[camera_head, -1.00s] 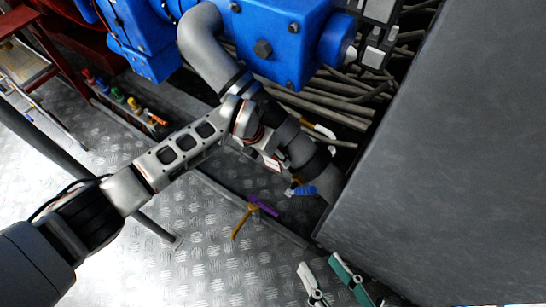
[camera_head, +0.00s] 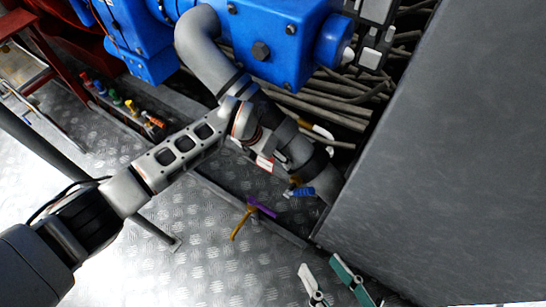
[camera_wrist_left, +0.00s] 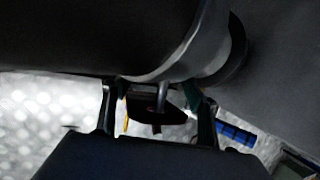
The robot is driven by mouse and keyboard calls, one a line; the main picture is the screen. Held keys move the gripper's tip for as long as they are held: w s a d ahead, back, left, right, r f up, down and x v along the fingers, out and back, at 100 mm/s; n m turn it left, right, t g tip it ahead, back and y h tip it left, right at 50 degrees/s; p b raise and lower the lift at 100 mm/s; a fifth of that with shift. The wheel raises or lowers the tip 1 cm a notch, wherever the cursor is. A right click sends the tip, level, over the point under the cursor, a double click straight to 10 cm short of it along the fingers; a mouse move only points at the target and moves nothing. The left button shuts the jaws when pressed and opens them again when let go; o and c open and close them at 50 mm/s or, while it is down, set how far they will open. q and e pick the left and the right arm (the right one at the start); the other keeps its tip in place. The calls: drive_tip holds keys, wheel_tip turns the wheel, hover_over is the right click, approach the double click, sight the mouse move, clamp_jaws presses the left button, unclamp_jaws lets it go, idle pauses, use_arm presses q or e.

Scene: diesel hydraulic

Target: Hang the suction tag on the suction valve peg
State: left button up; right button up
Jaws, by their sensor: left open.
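My left gripper (camera_head: 268,150) is beside the grey pipe (camera_head: 298,152) in the head view, its fingers partly hidden. A small white and red piece, possibly the suction tag (camera_head: 264,163), shows at the gripper. In the left wrist view my left gripper (camera_wrist_left: 157,112) is open, a finger on each side. A grey peg or hook (camera_wrist_left: 163,95) and a dark piece (camera_wrist_left: 155,112) show between the fingers; I cannot tell whether they touch. A blue valve handle (camera_head: 300,191) is below the pipe and also shows in the left wrist view (camera_wrist_left: 236,134).
A large grey panel (camera_head: 450,150) stands close on the right. A blue machine block (camera_head: 275,40) is above. Open tread-plate floor (camera_head: 200,270) lies below the arm.

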use_arm(q)
drive_tip(key=shift+r, duration=0.15)
drive_tip(key=v, duration=1.1)
drive_tip(key=shift+r, duration=0.35)
drive_tip(key=shift+a, duration=0.15)
